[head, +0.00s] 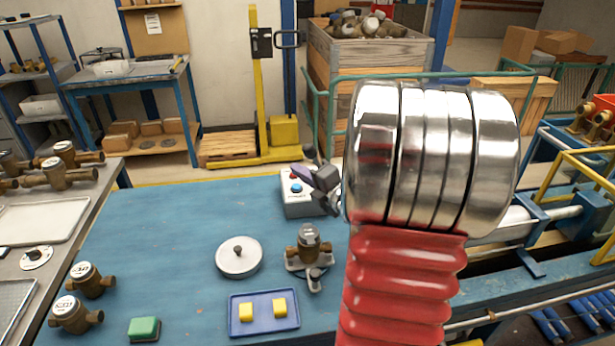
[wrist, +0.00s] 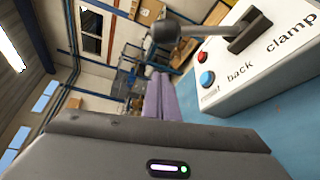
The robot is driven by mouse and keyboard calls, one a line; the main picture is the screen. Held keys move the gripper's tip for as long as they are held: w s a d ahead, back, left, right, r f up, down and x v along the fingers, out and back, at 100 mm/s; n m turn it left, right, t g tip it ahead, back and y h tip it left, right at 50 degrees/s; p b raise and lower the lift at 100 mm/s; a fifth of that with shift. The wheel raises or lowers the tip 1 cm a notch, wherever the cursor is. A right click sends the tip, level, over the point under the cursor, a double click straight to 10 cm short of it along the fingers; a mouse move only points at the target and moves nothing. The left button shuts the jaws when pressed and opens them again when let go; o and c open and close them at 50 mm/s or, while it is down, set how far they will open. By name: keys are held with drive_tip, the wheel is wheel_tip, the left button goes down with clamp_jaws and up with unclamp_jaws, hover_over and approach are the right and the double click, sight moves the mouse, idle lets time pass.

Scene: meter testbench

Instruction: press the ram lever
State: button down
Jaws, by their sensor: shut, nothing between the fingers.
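A light grey control box (head: 298,204) stands at the back of the blue bench in the head view. The wrist view shows the box (wrist: 255,85) close up at the upper right, with a red button, a blue button and the words "back" and "clamp". A lever with a dark round knob (wrist: 165,31) and a black base sticks out to the left from its top. My gripper (wrist: 160,84) is shut and empty, its purple-grey fingers together, left of the box and apart from the knob in the picture. In the head view, dark parts overlap at the box, partly hidden by my arm.
More meters stand left. The bench's middle left is clear.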

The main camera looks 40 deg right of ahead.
drive_tip(key=w, duration=0.4)
drive_tip(key=shift+w+d+f, duration=0.25)
drive_tip(key=shift+f, duration=0.05)
drive_tip(key=shift+s+d+r, duration=0.2)
drive_tip(key=shift+s+d, duration=0.1)
drive_tip(key=shift+d, duration=0.3)
drive_tip(key=shift+s+d+r, duration=0.15)
drive_tip(key=shift+s+d, duration=0.1)
drive_tip(key=shift+d, duration=0.3)
drive_tip(key=shift+s+d+r, duration=0.2)
drive_tip(key=shift+s+d, duration=0.1)
drive_tip(key=shift+d, duration=0.3)
drive_tip(key=shift+w+r, duration=0.1)
